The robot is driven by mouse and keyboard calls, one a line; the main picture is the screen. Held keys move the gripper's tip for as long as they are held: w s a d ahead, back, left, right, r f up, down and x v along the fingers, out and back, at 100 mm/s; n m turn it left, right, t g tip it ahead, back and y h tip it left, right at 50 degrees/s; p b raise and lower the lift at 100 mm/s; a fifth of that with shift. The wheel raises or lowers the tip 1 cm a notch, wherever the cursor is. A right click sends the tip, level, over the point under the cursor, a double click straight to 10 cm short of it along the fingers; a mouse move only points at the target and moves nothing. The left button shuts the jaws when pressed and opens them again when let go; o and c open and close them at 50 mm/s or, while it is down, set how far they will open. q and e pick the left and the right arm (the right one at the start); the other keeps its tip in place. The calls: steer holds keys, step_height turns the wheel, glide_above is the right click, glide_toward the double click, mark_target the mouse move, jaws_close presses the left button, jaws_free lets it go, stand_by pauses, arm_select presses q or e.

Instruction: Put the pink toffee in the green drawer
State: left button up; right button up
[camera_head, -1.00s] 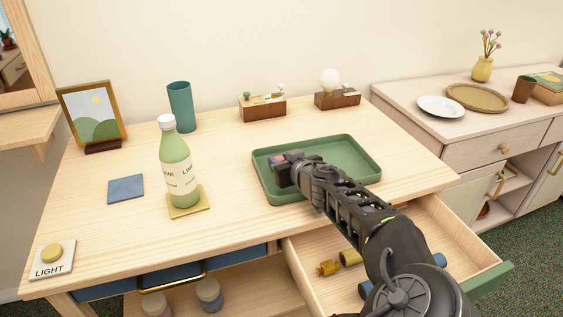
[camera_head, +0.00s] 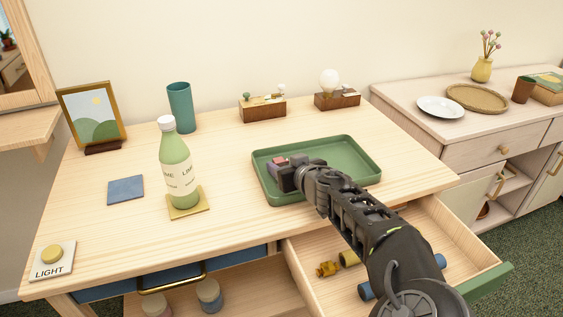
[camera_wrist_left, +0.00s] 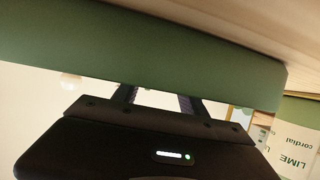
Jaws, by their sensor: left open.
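The green tray (camera_head: 345,150) lies on the desk. My left gripper (camera_head: 282,170) is open at the tray's left part, low over its floor. A small pinkish patch (camera_head: 279,162) shows at its fingertips; I cannot tell whether it is the pink toffee or whether the fingers touch it. In the left wrist view the tray's green wall (camera_wrist_left: 150,55) hides the fingertips. The drawer with the green front (camera_head: 492,282) is pulled open at the lower right, partly hidden by my arm. It holds yellow pieces (camera_head: 328,269) and blue pieces (camera_head: 366,291). My right gripper is out of view.
A lime cordial bottle (camera_head: 176,165) stands on a yellow coaster left of the tray. A blue drawer (camera_head: 225,260) is shut beside the open one. A light button (camera_head: 52,254), blue mat (camera_head: 126,189) and teal cup (camera_head: 181,107) stand further left.

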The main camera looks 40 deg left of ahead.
arm_select(q)
steer(key=v, duration=0.5)
steer(key=shift+s+d+r, duration=0.1)
steer(key=shift+d+r, duration=0.15)
steer(key=shift+d, duration=0.05)
steer(key=shift+o, duration=0.5)
steer(key=shift+r, duration=0.1)
